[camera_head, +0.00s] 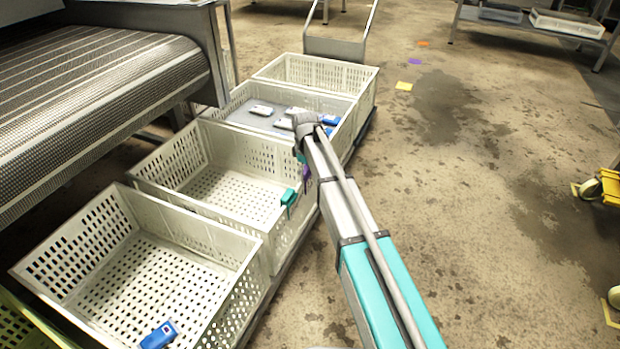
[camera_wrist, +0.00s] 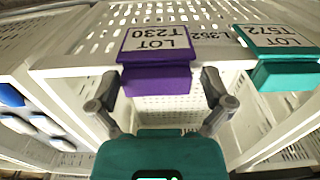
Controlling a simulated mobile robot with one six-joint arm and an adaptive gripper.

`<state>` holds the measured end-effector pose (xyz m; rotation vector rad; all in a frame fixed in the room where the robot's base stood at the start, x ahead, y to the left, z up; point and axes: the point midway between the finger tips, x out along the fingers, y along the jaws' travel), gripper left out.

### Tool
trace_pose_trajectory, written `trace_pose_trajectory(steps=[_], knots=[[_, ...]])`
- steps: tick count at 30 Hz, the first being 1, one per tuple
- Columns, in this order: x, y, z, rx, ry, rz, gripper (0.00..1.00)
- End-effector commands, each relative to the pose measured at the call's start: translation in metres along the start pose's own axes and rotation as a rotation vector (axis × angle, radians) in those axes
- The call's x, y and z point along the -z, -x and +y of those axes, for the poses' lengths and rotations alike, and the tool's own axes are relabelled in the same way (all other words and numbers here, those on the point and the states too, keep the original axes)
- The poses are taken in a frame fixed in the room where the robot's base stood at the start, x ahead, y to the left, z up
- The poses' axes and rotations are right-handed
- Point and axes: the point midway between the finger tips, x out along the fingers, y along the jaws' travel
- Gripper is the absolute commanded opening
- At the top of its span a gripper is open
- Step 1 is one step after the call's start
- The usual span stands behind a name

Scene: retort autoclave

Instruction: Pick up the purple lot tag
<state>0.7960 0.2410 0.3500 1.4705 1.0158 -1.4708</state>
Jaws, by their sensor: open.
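The purple lot tag (camera_wrist: 156,80) hangs over the rim of a white crate in the wrist view. Its label reads LOT T230. My gripper (camera_wrist: 160,88) is open, with one finger to the left and one to the right of the tag's lower part. I cannot tell whether either finger touches it. In the head view only a small purple part of the tag (camera_head: 306,172) shows beside my arm, and my fingers are hard to make out there. A teal lot tag (camera_wrist: 283,72), reading LOT T572, hangs on the rim to the right; it also shows in the head view (camera_head: 289,198).
White perforated crates stand in a row, the nearest (camera_head: 250,268) holding a blue pouch (camera_head: 158,335). Another crate holds several white and blue pouches (camera_head: 262,110). A mesh conveyor (camera_head: 90,90) runs along the left. The floor at right is mostly clear, with small coloured squares (camera_head: 404,86).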

Motion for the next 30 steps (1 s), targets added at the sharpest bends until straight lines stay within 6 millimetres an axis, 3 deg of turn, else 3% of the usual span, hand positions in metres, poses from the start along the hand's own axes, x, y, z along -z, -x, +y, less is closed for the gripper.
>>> trace_pose_trajectory(steps=[5, 12, 30], knots=[[-0.0001, 0.0, 0.0002, 0.0, 0.0, 0.0, 0.96], [-0.0003, 0.0, 0.0002, 0.0, 0.0, 0.0, 0.52], [-0.0005, 0.0091, 0.0003, 0.0, -0.001, 0.0, 0.52]])
